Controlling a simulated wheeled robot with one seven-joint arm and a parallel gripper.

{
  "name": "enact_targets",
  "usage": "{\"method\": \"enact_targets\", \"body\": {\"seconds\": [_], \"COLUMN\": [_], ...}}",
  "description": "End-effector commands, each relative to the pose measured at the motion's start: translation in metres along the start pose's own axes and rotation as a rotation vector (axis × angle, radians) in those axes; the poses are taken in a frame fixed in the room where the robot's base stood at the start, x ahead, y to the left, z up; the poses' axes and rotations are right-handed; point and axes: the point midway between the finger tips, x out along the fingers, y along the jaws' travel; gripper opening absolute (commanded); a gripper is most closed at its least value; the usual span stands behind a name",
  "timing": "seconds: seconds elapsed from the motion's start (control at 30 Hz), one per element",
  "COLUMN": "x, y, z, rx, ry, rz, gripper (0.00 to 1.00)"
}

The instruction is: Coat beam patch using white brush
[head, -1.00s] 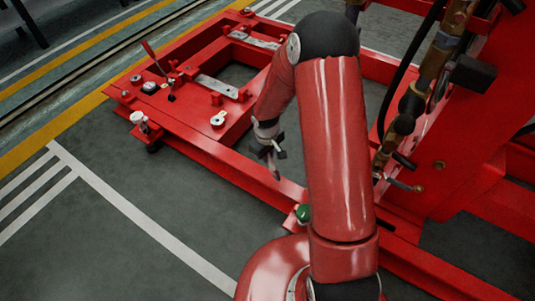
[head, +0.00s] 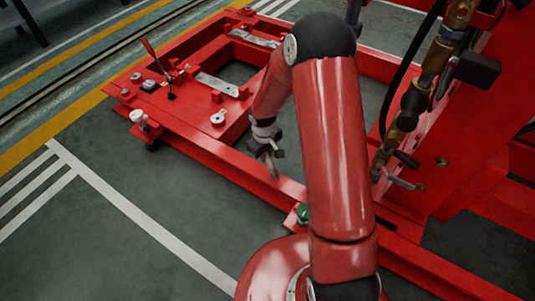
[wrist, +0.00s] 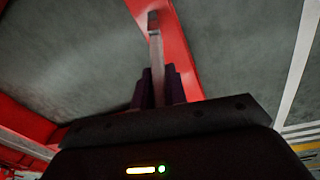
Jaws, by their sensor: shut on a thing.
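My gripper (head: 268,148) is over the red beam (head: 215,158) that runs along the near side of the frame. It is shut on a slim pale-grey brush (head: 273,168), which points down with its tip at or just above the beam. I cannot tell whether the tip touches. In the wrist view the brush (wrist: 156,62) extends forward from between the dark fingers (wrist: 158,88), its darker tip over the red beam (wrist: 176,52). No separate patch or coating can be made out on the beam.
A red upright structure with brass pipe fittings (head: 412,105) and a black hose stands to the right. Left on the frame are a lever (head: 155,58) and a white knob (head: 138,117). The grey floor at lower left is clear.

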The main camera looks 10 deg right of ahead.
Motion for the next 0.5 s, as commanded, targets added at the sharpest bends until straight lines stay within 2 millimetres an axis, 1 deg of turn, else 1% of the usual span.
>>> {"method": "enact_targets", "body": {"seconds": [0.5], "x": [0.003], "y": [-0.004], "z": [-0.015], "rx": [-0.001], "ry": [0.000], "rz": [0.000], "gripper": [0.00]}}
